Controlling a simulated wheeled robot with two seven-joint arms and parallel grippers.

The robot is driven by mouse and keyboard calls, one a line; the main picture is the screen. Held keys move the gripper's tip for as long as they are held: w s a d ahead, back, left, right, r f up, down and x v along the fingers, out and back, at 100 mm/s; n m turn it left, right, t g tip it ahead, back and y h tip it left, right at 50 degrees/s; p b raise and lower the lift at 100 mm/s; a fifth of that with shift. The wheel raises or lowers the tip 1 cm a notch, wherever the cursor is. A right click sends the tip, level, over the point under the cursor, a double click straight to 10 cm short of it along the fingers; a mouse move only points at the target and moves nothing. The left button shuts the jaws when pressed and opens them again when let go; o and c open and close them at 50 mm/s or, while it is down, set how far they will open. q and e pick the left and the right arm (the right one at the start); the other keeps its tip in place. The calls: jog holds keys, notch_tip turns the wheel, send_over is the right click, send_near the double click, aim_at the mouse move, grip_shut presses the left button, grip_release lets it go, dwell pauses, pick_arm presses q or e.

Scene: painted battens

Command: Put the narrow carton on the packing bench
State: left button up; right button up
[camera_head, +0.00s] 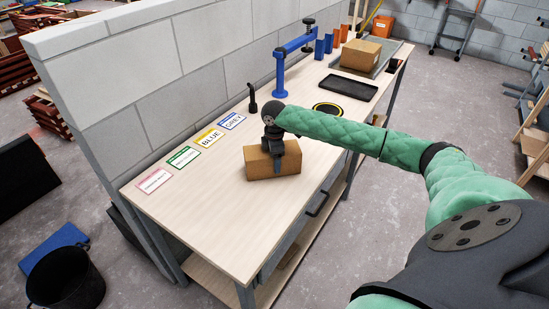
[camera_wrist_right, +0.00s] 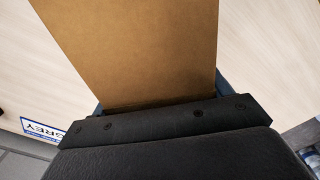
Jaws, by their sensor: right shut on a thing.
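A brown narrow carton (camera_head: 258,165) is at the middle of the packing bench (camera_head: 225,220), over its light wooden top. I cannot tell whether its underside touches the bench. My right gripper (camera_head: 277,163) comes down from above and is shut on the carton, one finger showing against its near face. In the right wrist view the carton (camera_wrist_right: 140,45) fills the space beyond the gripper's dark body (camera_wrist_right: 165,122), with the bench top on both sides. My left gripper is not in view.
Coloured label cards (camera_head: 209,138) lie along the bench's wall side. A blue clamp stand (camera_head: 281,75), a black tray (camera_head: 348,88) and another carton (camera_head: 361,52) stand toward the far end. The front left of the bench top is clear. A black bucket (camera_head: 66,280) stands on the floor.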

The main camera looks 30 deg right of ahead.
jog(key=o, duration=1.4)
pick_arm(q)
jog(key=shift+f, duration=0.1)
pick_arm(e)
jog(key=shift+o, duration=0.2)
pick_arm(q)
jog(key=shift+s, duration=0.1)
pick_arm(e)
jog(key=shift+r, duration=0.1)
jog(key=shift+w+r+b, duration=0.1)
jog(key=shift+r+b, duration=0.2)
notch_tip(320, 180, up, 10)
jog(key=b, duration=0.3)
jog(key=shift+r+b, duration=0.1)
jog(key=shift+b, duration=0.2)
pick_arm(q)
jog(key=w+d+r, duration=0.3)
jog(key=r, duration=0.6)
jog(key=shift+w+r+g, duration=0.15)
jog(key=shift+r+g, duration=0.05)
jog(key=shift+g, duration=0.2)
pick_arm(e)
jog(key=shift+r, duration=0.55)
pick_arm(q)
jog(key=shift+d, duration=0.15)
